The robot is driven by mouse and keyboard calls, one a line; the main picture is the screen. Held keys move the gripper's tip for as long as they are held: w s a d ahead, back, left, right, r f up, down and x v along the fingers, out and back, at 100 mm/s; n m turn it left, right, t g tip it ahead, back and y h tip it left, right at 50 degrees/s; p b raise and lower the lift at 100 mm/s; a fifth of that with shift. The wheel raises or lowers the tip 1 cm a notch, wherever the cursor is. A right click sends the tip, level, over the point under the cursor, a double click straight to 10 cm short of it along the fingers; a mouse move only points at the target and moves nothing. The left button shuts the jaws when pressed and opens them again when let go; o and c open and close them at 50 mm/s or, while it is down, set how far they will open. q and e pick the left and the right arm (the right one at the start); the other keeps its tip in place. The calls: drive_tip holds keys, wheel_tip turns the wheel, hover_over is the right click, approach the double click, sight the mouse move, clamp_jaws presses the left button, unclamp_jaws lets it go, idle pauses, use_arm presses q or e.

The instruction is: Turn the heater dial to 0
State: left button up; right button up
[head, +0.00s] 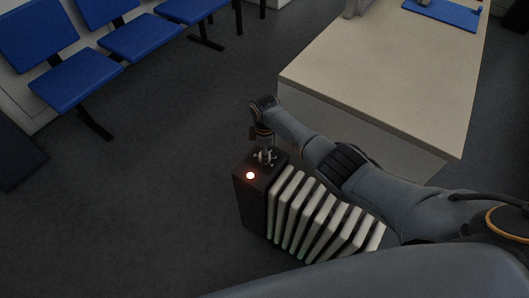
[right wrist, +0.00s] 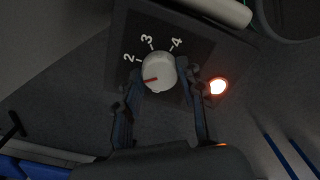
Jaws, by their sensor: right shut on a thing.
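The heater (head: 328,214) stands on the floor, with a dark end box and pale fins. Its round white dial (right wrist: 157,70) shows in the right wrist view, with the numerals 2, 3 and 4 visible around it. The dial's red pointer mark points left and slightly down, below the 2; the marking there is hidden by a finger. My right gripper (head: 265,157) reaches down onto the top of the dark box; in the right wrist view (right wrist: 161,84) its two fingers are shut on the dial's sides. A red-orange light (right wrist: 217,86) glows beside the dial. My left gripper is not in view.
A pale table (head: 385,60) stands just behind the heater, with a blue mat (head: 443,12) on its far end. A row of blue chairs (head: 75,77) lines the far left. The dark floor left of the heater is clear.

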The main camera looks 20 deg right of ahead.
drive_tip(key=n, duration=0.6)
drive_tip(key=shift+f+n+b, duration=0.1)
drive_tip(key=shift+n+b, duration=0.2)
drive_tip(key=shift+b, duration=0.1)
drive_tip(key=n+b, duration=0.1)
drive_tip(key=n, duration=0.5)
idle(0.3)
drive_tip(key=o, duration=1.2)
drive_tip(key=shift+c, duration=0.2)
wheel_tip(320, 180, up, 12)
